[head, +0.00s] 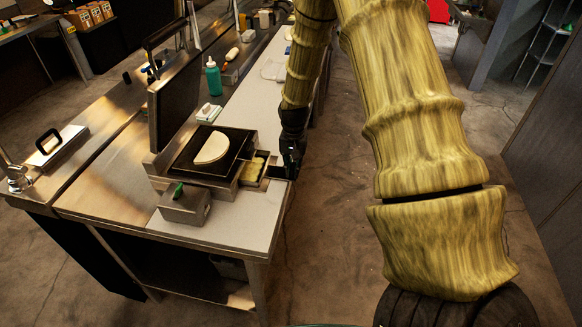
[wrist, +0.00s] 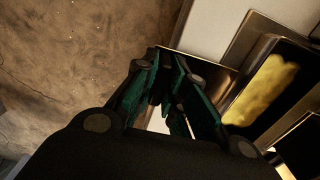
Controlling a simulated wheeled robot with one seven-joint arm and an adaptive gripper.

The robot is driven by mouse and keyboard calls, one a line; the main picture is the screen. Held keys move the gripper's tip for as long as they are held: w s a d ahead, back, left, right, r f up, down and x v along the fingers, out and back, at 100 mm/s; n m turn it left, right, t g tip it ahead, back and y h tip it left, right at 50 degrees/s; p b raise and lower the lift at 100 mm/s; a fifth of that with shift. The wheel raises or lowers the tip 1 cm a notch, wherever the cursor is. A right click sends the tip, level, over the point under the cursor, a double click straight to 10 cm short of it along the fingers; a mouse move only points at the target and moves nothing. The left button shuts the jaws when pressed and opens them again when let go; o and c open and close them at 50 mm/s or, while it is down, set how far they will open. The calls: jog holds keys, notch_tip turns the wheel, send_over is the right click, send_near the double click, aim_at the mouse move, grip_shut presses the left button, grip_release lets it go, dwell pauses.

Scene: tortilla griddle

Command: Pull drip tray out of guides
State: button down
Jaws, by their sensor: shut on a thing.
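The griddle (head: 187,166) stands on the counter with its dark lid (head: 178,107) raised and a folded pale tortilla (head: 212,148) on its plate. The metal drip tray (head: 264,157), with yellow grease in it, sticks out from the griddle's right side. It also shows at the right of the wrist view (wrist: 208,74). My gripper (head: 289,165) is at the tray's outer end, beyond the counter's right edge. In the wrist view my gripper (wrist: 168,62) is shut on the tray's outer end. The exact grip point and the guides are hidden.
A grey box with a green knob (head: 185,205) sits on the counter just in front of the griddle. A green bottle (head: 213,78) and a white container (head: 208,113) stand behind it. Open floor (head: 325,220) lies right of the counter.

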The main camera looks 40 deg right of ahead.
jog(key=s+d+p, duration=0.2)
jog(key=s+d, duration=0.4)
jog(key=s, duration=0.1)
jog(key=shift+s+d+p, duration=0.25)
jog(key=shift+d+p, duration=0.05)
dwell(2.8)
jog(key=shift+s+d, duration=0.45)
jog(key=shift+s, duration=0.2)
dwell(1.3)
